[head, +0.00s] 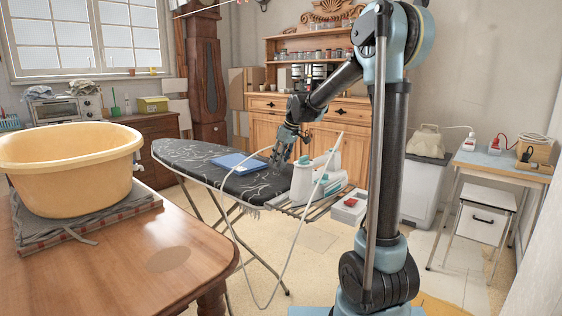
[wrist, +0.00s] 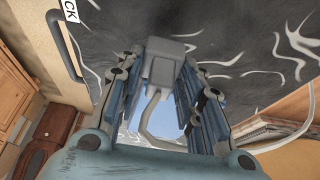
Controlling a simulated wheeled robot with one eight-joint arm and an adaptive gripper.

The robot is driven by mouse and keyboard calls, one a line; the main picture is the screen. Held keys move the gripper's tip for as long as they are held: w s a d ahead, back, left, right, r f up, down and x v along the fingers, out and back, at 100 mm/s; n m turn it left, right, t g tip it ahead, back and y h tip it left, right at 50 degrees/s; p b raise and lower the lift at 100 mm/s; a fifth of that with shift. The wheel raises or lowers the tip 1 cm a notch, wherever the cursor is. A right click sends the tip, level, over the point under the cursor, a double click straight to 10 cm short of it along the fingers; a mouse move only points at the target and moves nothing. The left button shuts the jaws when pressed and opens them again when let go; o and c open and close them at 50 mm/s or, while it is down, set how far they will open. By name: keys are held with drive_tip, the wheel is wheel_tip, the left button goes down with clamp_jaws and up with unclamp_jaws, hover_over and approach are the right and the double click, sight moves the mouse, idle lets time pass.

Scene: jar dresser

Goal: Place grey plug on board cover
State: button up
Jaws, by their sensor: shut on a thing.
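My gripper (head: 279,162) is over the ironing board, above the dark board cover (head: 185,153) with its white leaf pattern. In the wrist view my gripper (wrist: 168,75) is shut on the grey plug (wrist: 163,68), with a finger on either side of it. A grey cord (wrist: 146,118) curves away from the plug between the fingers. The cover (wrist: 238,30) fills the upper part of the wrist view behind the plug. I cannot tell whether the plug touches it. In the head view the plug is too small to make out.
A blue flat item (head: 238,163) lies on the cover left of my gripper. A white iron (head: 302,182) stands at the board's right end. A wooden table (head: 185,235) with a yellow basin (head: 65,170) is at the left. The cover's left part is bare.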

drive_tip(key=shift+f, duration=0.2)
drive_tip(key=o, duration=1.1)
drive_tip(key=shift+s, duration=0.1)
drive_tip(key=shift+c, duration=0.2)
drive_tip(key=shift+r, duration=0.1)
drive_tip(key=v, duration=1.2)
drive_tip(key=shift+d, duration=0.15)
